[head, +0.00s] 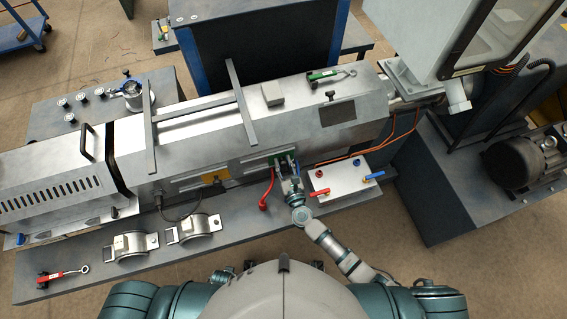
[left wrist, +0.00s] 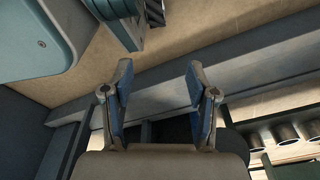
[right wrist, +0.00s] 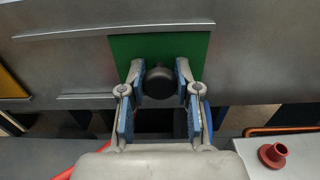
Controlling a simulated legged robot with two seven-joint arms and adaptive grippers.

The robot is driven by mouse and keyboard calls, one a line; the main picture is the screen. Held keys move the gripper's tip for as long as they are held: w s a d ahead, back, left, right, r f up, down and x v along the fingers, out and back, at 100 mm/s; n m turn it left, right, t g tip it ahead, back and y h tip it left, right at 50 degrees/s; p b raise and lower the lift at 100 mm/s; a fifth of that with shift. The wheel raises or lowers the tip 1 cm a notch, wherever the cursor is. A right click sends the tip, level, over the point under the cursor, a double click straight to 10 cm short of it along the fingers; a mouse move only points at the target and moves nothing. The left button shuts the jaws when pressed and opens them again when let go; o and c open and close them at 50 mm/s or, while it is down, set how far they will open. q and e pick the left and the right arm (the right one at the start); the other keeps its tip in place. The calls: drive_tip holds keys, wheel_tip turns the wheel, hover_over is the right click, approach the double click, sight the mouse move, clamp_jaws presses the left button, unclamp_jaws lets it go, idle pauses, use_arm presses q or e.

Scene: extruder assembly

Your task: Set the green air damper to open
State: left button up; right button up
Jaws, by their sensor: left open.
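The green air damper plate (head: 279,161) is on the front face of the long grey machine; it also shows in the right wrist view (right wrist: 203,47). A dark round knob (right wrist: 160,86) sticks out from it towards the camera. My right gripper (head: 289,176) is at this plate. In the right wrist view its fingers (right wrist: 160,78) are drawn in, one on each side of the knob, and appear to touch it. They hide part of the knob's sides. My left gripper (left wrist: 159,78) is open and empty in the left wrist view, above the floor and a grey edge.
Metal clamps (head: 189,230) and a red-handled tool (head: 62,274) lie on the front ledge. A green-handled tool (head: 330,74) lies on top.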

sight(253, 164)
clamp_jaws()
drive_tip(key=shift+a, duration=0.15)
drive_tip(key=s+a, duration=0.1)
drive_tip(key=a, duration=0.2)
drive_tip(key=s+a+b, duration=0.1)
drive_tip(key=a, duration=0.2)
drive_tip(key=s+a+b, duration=0.1)
drive_tip(key=a, duration=0.2)
drive_tip(key=shift+f, duration=0.15)
drive_tip(key=shift+s+a, duration=0.15)
use_arm(q)
drive_tip(key=w+r, duration=0.3)
drive_tip(key=shift+w+d+r, duration=0.1)
drive_tip(key=shift+d+r, duration=0.2)
drive_tip(key=shift+d, duration=0.1)
use_arm(e)
drive_tip(key=shift+d, duration=0.2)
drive_tip(key=o, duration=0.9)
unclamp_jaws()
drive_tip(key=shift+c, duration=0.2)
use_arm(q)
drive_tip(key=shift+a, duration=0.3)
use_arm(e)
drive_tip(key=shift+o, duration=0.5)
drive_tip(key=shift+a, duration=0.3)
use_arm(q)
drive_tip(key=shift+f, duration=0.1)
